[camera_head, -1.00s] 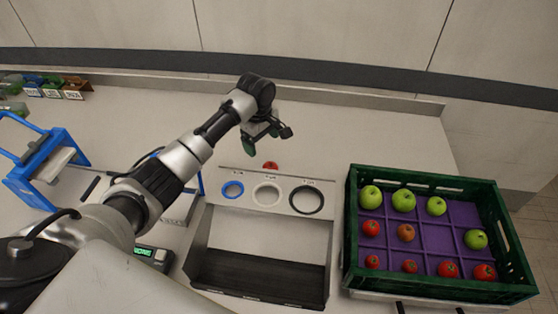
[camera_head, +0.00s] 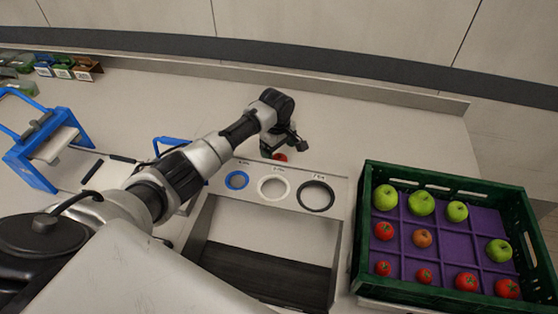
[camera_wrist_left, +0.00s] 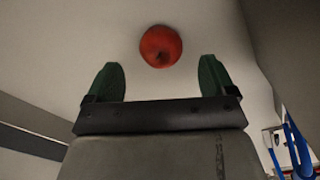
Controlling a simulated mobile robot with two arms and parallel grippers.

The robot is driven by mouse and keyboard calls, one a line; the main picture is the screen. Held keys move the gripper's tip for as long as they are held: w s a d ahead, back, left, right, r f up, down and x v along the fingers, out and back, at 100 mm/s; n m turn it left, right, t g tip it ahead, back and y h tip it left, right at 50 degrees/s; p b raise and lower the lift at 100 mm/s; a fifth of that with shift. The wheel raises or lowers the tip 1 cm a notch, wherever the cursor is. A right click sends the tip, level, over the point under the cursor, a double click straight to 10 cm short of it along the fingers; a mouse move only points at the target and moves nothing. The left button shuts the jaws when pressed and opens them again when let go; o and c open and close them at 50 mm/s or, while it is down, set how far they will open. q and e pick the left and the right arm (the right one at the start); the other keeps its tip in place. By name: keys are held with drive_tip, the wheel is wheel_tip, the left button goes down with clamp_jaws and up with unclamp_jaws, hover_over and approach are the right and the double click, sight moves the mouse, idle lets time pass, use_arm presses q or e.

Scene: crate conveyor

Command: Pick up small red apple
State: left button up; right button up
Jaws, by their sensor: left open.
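A small red apple (camera_head: 280,157) sits on the white table just behind the sizing board with the rings. My left gripper (camera_head: 272,150) is right beside it and partly hides it in the head view. In the left wrist view the apple (camera_wrist_left: 160,46) lies a little beyond the tips of the two green fingers, about midway between their lines. The left gripper (camera_wrist_left: 160,80) is open and empty there. My right gripper is in neither view.
The sizing board has a blue ring (camera_head: 237,180), a white ring (camera_head: 273,189) and a black ring (camera_head: 316,196). A green crate (camera_head: 366,215) with red and green apples stands at the right. A blue frame (camera_head: 30,165) stands at the left. The table behind the gripper is clear.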

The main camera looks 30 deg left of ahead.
sight(280, 158)
use_arm(q)
drive_tip(key=shift+d+f+p, duration=0.15)
drive_tip(key=shift+f+p, duration=0.05)
drive_tip(key=shift+f, duration=1.05)
drive_tip(key=shift+d+f+p, duration=0.15)
drive_tip(key=shift+f+p, duration=0.05)
drive_tip(key=shift+f, duration=1)
drive_tip(key=c, duration=1)
drive_tip(key=shift+r, duration=0.1)
